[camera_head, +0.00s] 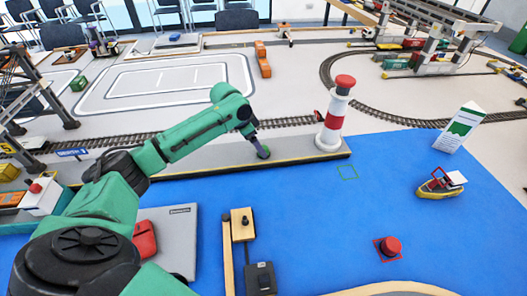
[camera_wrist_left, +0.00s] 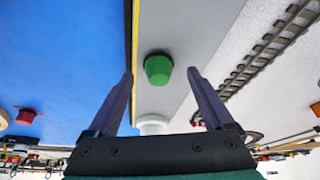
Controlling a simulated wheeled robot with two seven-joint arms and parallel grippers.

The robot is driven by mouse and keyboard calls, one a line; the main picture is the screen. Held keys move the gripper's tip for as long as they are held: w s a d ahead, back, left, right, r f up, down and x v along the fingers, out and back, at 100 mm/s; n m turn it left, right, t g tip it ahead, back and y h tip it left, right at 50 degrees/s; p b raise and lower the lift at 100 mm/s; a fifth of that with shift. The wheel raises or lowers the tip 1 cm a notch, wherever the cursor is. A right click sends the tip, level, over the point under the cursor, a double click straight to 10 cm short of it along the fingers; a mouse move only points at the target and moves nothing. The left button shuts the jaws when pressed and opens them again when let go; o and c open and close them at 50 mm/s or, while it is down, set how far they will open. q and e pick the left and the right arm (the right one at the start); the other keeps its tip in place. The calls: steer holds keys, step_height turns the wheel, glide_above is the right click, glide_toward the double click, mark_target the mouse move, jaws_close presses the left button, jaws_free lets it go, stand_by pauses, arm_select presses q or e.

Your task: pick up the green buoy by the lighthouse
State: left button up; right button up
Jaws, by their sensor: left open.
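The green buoy (camera_wrist_left: 158,67) stands on the grey quay in the left wrist view, just beyond and between the fingertips of my left gripper (camera_wrist_left: 160,75). The fingers are spread, with gaps on both sides of it. In the head view my left gripper (camera_head: 256,143) reaches down to the quay, and a small dark green shape, seemingly the buoy (camera_head: 264,153), shows at its tip. The red and white lighthouse (camera_head: 332,115) stands at the quay's right end. My right gripper is not in view.
A red buoy (camera_head: 390,246) sits in a red outline. A yellow boat (camera_head: 439,187) and a white and green sign (camera_head: 460,128) are on the right. Rail track (camera_head: 290,122) runs behind the quay. The blue area between is mostly free.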

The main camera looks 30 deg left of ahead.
arm_select(q)
steer(key=x, duration=0.2)
steer(key=shift+w+d+f, duration=0.1)
steer(key=shift+d+f, duration=0.15)
steer(key=shift+w+f, duration=0.1)
steer(key=shift+f, duration=0.1)
steer(key=c, duration=0.7)
jaws_close()
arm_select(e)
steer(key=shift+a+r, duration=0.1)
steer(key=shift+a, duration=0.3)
arm_select(q)
steer(key=shift+r, duration=0.2)
